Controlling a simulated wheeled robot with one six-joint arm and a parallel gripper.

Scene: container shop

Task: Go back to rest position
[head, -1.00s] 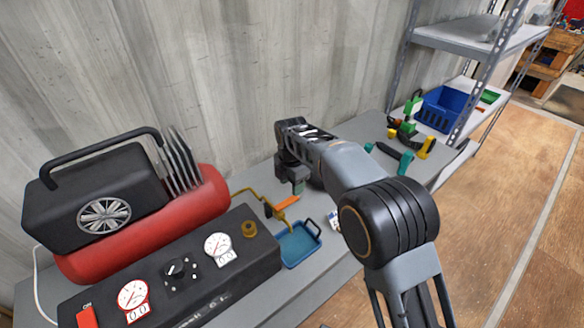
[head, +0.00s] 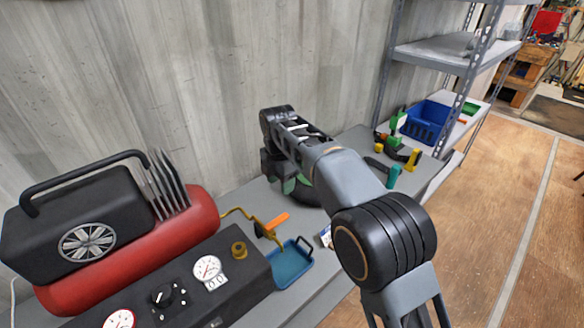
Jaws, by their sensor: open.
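My arm reaches from the lower right over the grey workbench (head: 238,200). My gripper (head: 277,173) hangs at its far end, near the corrugated wall, small and dark. It is open, with nothing seen between its jaws. A dark and green item (head: 303,190) shows beside it, partly hidden by my arm.
The bench holds a black-and-red compressor (head: 175,238), a blue tray (head: 290,265), an orange-handled tool (head: 274,223), a small printed box (head: 325,237) partly behind my arm, and teal and yellow clamps (head: 393,176). Wooden floor at right is open.

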